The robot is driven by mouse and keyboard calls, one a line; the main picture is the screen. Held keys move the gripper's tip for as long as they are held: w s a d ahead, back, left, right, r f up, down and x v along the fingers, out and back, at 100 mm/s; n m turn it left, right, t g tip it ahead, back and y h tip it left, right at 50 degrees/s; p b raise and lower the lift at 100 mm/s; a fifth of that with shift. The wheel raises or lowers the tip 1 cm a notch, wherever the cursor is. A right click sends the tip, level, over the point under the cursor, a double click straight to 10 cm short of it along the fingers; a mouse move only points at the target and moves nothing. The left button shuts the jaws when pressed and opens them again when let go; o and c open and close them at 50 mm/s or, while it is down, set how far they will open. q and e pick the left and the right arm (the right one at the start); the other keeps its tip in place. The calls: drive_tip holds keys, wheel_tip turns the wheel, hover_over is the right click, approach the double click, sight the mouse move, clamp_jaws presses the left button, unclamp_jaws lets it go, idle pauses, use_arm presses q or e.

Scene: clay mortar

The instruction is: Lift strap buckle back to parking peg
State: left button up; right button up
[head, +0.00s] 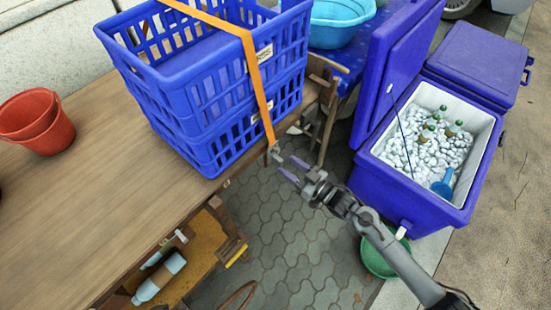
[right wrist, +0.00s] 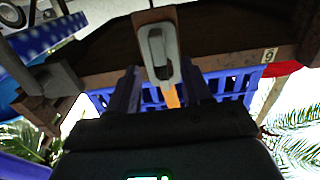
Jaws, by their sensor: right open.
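An orange strap (head: 255,75) runs over the stacked blue crates (head: 215,110) and down past the table's edge. Its grey metal buckle (head: 275,152) hangs at the strap's lower end, beside the table edge. My right gripper (head: 294,169) is open, its two fingers pointing at the buckle from just right of it. I cannot make out the parking peg. My left gripper is not in view.
A bottle (head: 160,277) lies on a lower shelf. Open paving lies below the gripper.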

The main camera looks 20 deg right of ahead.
sight(282, 162)
drive_tip(key=b+x, duration=0.1)
drive_tip(key=x, duration=0.3)
drive_tip(key=shift+w+a+b, duration=0.1)
drive_tip(key=shift+w+b, duration=0.05)
drive_tip(key=shift+b, duration=0.2)
drive_tip(key=shift+c, duration=0.7)
drive_tip(key=c, duration=0.7)
drive_tip(key=shift+r, duration=0.1)
clamp_jaws()
